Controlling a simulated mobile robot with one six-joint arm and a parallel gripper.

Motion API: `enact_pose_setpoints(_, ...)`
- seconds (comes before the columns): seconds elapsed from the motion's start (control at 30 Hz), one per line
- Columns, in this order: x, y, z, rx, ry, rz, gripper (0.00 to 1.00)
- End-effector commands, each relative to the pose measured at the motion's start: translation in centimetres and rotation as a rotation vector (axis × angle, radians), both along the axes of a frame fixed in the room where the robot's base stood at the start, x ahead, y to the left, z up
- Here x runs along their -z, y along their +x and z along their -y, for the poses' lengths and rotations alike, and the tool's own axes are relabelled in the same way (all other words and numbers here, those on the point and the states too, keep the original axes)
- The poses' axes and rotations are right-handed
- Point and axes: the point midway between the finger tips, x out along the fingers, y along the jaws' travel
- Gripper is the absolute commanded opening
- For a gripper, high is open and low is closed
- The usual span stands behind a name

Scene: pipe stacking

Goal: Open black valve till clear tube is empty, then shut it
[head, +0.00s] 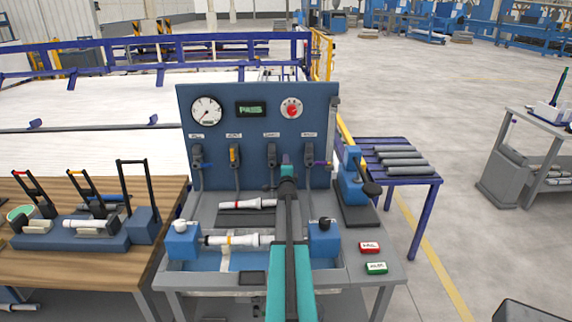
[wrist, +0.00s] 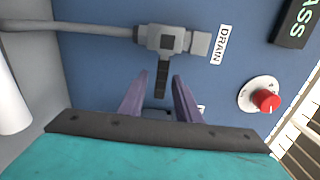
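In the wrist view the valve labelled DRAIN (wrist: 170,40) is a grey fitting on the blue panel, with a black lever (wrist: 162,80) hanging from it. My gripper (wrist: 159,77) is open, its two purple fingers apart on either side of the lever's lower end. I see gaps between lever and fingers; whether they reach its depth is unclear. In the head view my arm (head: 288,200) stands in front of the panel, beside the third valve (head: 271,157), and hides the fingertips. I cannot pick out a clear tube with certainty.
The panel (head: 255,95) carries a gauge (head: 206,111), a display reading PASS (head: 251,109) and a red knob (head: 291,108). Other valves (head: 197,155) flank it. Below, a white pipe (head: 232,240) lies between blue clamps (head: 183,241). A blue press-like device (head: 352,180) stands right.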

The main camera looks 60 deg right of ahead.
Motion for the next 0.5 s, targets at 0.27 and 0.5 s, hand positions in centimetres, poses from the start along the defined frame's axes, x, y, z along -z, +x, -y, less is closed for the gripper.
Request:
enact_pose_setpoints(0.27,0.1,-0.3,-0.6,-0.001,0.0,-0.002,0.3)
enact_pose_setpoints(0.5,0.1,-1.1,-2.0,-0.002,-0.001,-0.002,0.3)
